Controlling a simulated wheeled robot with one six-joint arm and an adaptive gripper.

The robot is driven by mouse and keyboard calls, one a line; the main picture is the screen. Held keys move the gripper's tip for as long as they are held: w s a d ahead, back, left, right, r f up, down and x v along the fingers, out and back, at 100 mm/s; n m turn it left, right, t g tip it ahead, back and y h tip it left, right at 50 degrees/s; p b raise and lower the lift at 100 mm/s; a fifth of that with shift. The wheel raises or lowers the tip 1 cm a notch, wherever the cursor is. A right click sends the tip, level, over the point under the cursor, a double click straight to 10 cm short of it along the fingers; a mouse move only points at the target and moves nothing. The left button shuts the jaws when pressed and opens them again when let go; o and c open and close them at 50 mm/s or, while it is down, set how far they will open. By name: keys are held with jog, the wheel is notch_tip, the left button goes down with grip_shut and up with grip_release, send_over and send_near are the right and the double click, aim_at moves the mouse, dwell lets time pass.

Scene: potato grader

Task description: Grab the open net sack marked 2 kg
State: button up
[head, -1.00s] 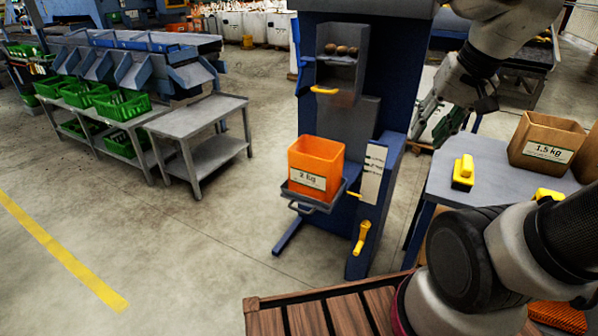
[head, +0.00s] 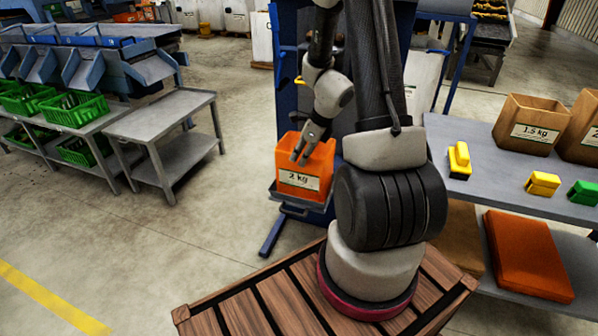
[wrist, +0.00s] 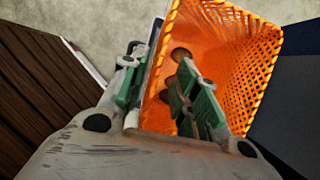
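The orange open net sack (head: 300,182) with a white "2 kg" label stands upright on a small grey shelf on the front of a blue machine. In the wrist view, its mesh (wrist: 232,60) and wide mouth face the camera, with a few brown potatoes inside. My gripper (head: 305,148) is at the sack's near rim, pointing down. In the wrist view, my gripper (wrist: 160,95) has its green-padded fingers apart. One finger is over the mouth and the other is outside the near wall. Whether either touches the mesh is unclear.
A grey table (head: 465,182) at right holds brown bags marked 1.5 kg (head: 530,125) and 2, plus yellow and green blocks. A folded orange stack (head: 527,255) lies on its lower shelf. A grey bench (head: 160,122) and green crates stand left; floor between is clear.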

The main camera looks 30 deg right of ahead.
aim_at(295, 167)
jog(key=x, duration=0.5)
jog(key=shift+s+a, duration=0.1)
jog(key=shift+a, duration=0.1)
jog(key=shift+f, duration=0.2)
jog(key=shift+f, duration=0.25)
grip_shut()
